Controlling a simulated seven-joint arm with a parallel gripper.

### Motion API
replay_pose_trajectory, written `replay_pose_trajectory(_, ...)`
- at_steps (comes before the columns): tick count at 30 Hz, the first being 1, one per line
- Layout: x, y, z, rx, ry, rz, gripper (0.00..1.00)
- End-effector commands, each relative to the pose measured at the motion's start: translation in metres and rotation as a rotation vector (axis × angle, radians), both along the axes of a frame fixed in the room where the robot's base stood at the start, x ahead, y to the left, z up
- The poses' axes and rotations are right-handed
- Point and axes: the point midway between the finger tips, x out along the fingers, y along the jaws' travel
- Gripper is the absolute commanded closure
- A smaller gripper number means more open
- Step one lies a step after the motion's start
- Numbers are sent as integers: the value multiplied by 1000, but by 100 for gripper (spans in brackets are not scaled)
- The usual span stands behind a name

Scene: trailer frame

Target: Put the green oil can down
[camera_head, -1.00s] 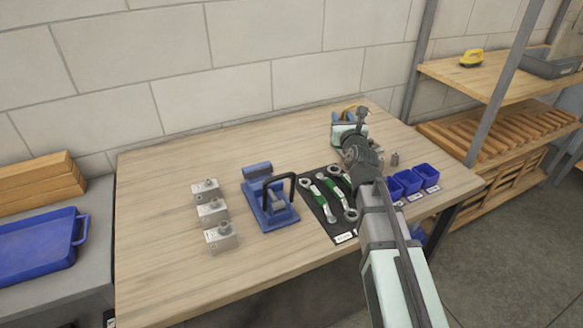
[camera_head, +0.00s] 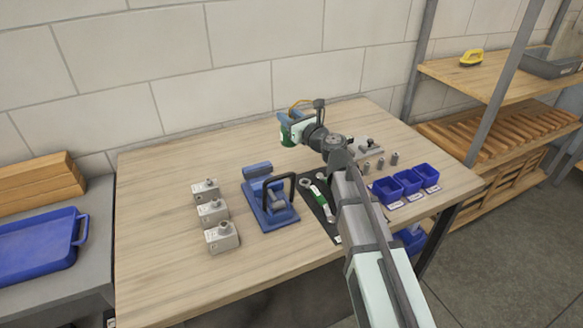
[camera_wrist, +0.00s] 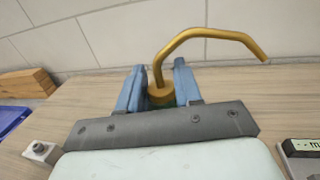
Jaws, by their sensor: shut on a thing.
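The green oil can (camera_head: 287,136) is at the back middle of the workbench in the head view, with a bent brass spout. My gripper (camera_head: 287,121) is shut on it. In the wrist view the blue fingers of my gripper (camera_wrist: 160,90) stand on both sides of the can's brass neck (camera_wrist: 161,95), and the spout curves up and to the right. Most of the can's body is hidden behind the gripper. I cannot tell whether its base touches the wooden workbench (camera_head: 160,270).
A blue clamp fixture (camera_head: 270,205) and several grey metal blocks (camera_head: 212,211) stand in front on the left. A black mat with wrenches (camera_head: 318,199) and blue bins (camera_head: 408,182) lie to the right. Bare wood shows at the back left.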

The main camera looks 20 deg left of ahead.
Motion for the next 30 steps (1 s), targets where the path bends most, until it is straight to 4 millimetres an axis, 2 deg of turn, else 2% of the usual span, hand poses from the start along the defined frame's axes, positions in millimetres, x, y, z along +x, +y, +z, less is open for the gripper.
replay_pose_trajectory(4,-12,8,8,2,1,83,100)
replay_pose_trajectory(8,-19,12,6,0,0,122,100)
replay_pose_trajectory(19,-21,13,-42,-1,2,131,100)
replay_pose_trajectory(30,-21,13,-61,0,2,130,100)
